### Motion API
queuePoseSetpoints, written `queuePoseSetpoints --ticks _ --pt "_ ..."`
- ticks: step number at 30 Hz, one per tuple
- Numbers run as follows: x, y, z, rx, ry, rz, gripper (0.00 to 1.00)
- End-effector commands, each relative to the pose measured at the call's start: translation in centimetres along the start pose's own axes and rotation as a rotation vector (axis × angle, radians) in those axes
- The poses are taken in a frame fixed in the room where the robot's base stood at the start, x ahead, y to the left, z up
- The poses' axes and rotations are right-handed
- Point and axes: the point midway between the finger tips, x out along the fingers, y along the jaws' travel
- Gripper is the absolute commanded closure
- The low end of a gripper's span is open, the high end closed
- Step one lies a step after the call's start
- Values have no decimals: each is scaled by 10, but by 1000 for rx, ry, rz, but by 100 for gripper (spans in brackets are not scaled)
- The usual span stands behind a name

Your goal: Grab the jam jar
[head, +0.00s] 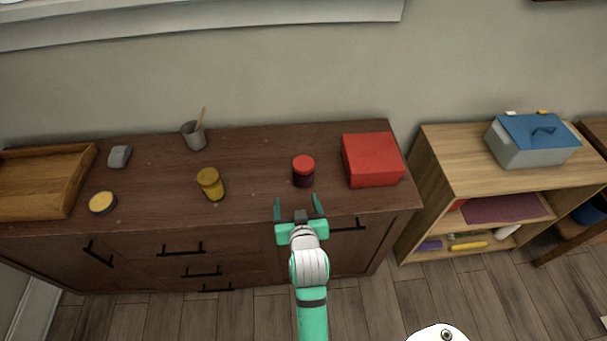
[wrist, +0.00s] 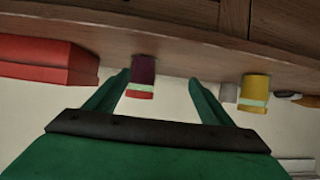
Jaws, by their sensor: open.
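The jam jar (head: 303,173), dark purple with a red lid, stands upright on the dark wooden cabinet, left of a red box. My gripper (head: 298,204) is open and empty at the cabinet's front edge, on the near side of the jar and apart from it. In the wrist view, which looks upside down, the jam jar (wrist: 143,72) appears beyond my gripper (wrist: 158,80). It lies within the gap between the fingers, close to the left finger in the picture.
The red box (head: 373,160) stands close to the jar's right. A yellow jar (head: 211,184), a grey cup (head: 194,135) with a stick, a yellow-topped tin (head: 103,202), a grey block (head: 120,156) and a wooden tray (head: 45,180) are to the left. The cabinet top (head: 255,165) between the jars is clear.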

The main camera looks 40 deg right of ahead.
Motion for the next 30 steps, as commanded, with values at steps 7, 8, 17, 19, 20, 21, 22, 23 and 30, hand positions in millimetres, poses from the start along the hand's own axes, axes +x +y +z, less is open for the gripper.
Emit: queuePoseSetpoints --ticks 7,8,17,19,20,21,22,23,30 --pt "14 32 -36 24 -25 38 25" --pt "15 33 -38 24 -26 40 25" --pt "53 36 -38 26 -31 41 25" --pt "61 37 -38 26 -29 41 25" --pt "64 37 -38 26 -29 41 25" --pt "67 37 -38 26 -30 41 25" --pt "69 37 -38 26 -30 41 25" --pt "70 37 -38 26 -30 41 25" --pt "93 37 -33 26 -30 41 25"
